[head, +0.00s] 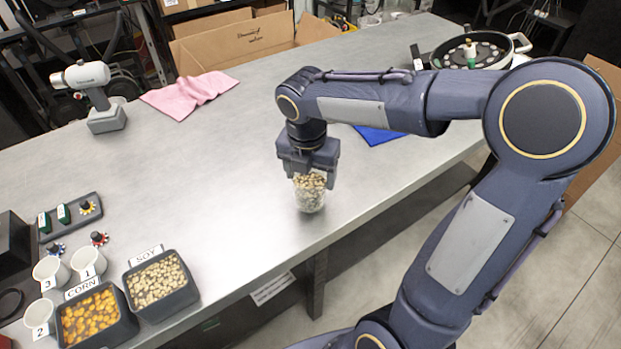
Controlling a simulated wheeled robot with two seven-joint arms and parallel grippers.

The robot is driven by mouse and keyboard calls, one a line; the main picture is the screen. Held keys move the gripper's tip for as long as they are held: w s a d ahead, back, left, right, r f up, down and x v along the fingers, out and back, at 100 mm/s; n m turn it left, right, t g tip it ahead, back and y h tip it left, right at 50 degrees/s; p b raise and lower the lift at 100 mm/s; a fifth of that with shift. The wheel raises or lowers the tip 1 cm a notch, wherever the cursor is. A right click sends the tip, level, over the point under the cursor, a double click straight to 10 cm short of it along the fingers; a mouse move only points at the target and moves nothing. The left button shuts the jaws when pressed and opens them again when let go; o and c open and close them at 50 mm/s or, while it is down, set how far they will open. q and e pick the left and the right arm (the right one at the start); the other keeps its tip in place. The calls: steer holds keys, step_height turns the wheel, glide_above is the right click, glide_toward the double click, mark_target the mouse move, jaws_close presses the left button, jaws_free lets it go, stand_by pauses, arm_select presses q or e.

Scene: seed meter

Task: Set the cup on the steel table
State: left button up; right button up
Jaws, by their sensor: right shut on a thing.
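A clear cup (310,199) filled with pale seeds is at the right part of the steel table (220,150), near its front edge. My right gripper (308,172) points down and is shut on the cup at its rim. The gripper hides part of the cup's top. The cup looks upright, and its base is at or just above the table top; I cannot tell whether it touches. My left gripper is not in view.
Bins of corn (92,318) and soy (160,284) and white numbered cups (88,262) stand at the lower left. A pink cloth (188,94), a grey-white drill-like tool (92,95), a blue sheet (380,134) and a round seed plate (470,52) lie farther back. The table's middle is clear.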

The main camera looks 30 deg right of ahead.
steer(key=shift+f, duration=0.85)
steer(key=shift+f, duration=0.2)
steer(key=o, duration=1.1)
steer(key=shift+r, duration=0.1)
step_height(320, 180, up, 11)
steer(key=p, duration=0.1)
steer(key=s+a+f+m+t+y, duration=0.1)
steer(key=s+f+m, duration=0.1)
steer(key=s+m, duration=0.3)
steer(key=s+a+f+m+t+y, duration=0.1)
steer(key=s+m, duration=0.5)
steer(key=m, duration=0.7)
steer(key=s+a+f+m+t+y, duration=0.2)
steer(key=s+f+m, duration=0.2)
steer(key=m, duration=0.5)
steer(key=shift+s+m+t+y, duration=0.4)
steer(key=shift+s, duration=0.6)
